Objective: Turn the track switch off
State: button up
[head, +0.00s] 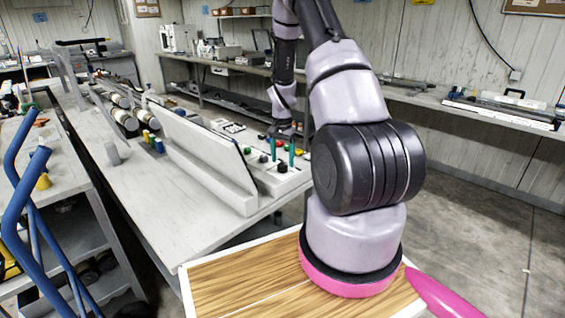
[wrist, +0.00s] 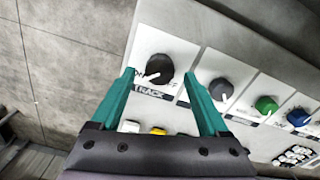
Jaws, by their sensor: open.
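The track switch (wrist: 159,69) is a black round knob with a white pointer on a white panel, above a "TRACK" label, in the wrist view. Its pointer is aimed to the lower left, toward the printed marks beside it. My gripper (wrist: 160,80) is open, its two teal fingers on either side of the knob in the picture. I cannot tell how far the tips are from the panel. In the head view my gripper (head: 282,149) is small, over the control panel (head: 285,180) on the white table, and a black knob (head: 282,167) shows below it.
Grey (wrist: 221,89), green (wrist: 266,104) and blue (wrist: 298,116) knobs sit right of the track switch. White (wrist: 129,126) and yellow (wrist: 158,131) buttons lie below it. A tilted white board (head: 200,150) stands left of the panel. Open floor lies to the right.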

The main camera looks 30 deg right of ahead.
jog(key=shift+f, duration=0.85)
grip_shut()
